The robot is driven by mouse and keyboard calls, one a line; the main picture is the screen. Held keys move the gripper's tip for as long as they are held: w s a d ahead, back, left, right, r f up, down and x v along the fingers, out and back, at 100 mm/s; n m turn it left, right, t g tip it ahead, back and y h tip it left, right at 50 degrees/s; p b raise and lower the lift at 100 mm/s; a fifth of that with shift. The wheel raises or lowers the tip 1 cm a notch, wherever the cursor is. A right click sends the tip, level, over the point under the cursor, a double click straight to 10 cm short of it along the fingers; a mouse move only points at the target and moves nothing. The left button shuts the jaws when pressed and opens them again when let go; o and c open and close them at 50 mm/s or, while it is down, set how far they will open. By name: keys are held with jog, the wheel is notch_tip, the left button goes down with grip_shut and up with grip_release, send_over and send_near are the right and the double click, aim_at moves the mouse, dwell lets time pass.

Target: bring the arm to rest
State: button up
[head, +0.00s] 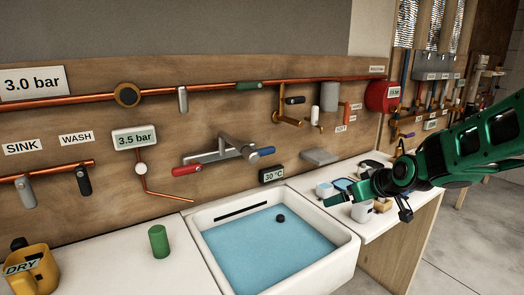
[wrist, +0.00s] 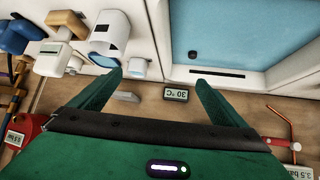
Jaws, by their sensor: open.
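My green arm (head: 465,150) reaches in from the right in the head view. My gripper (head: 335,200) is above the right-hand counter, beside the sink's right rim. In the wrist view my gripper (wrist: 160,80) shows two green fingers spread apart with nothing between them. Beyond the fingertips are the counter edge and the sink (wrist: 235,85); the picture is upside down there. The head view hides part of the counter behind the arm.
The sink (head: 352,250) holds blue water with a dark plug (head: 280,218). Small containers (head: 325,190) stand on the right counter close to my gripper. A mixer tap (head: 222,152) juts from the wooden wall. Floor (head: 465,250) at right is clear.

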jog(key=s+d+f+m+g+h, duration=0.1)
jog(key=s+d+m+g+h, duration=0.15)
jog(key=s+d, duration=0.5)
jog(key=s+d+f+m+g+h, duration=0.1)
jog(key=s+d+m+g, duration=0.3)
jog(key=s, duration=0.7)
jog(key=s+d+m+g, duration=0.1)
jog(key=s+m, duration=0.1)
jog(key=s, duration=0.8)
jog(key=s+d+f+m+g, duration=0.1)
jog(key=s+d+m+g, duration=0.1)
jog(key=s, duration=0.8)
jog(key=shift+d+y, duration=0.15)
jog(key=shift+y, duration=0.3)
jog(key=shift+w+f, duration=0.3)
jog(key=shift+w, duration=0.35)
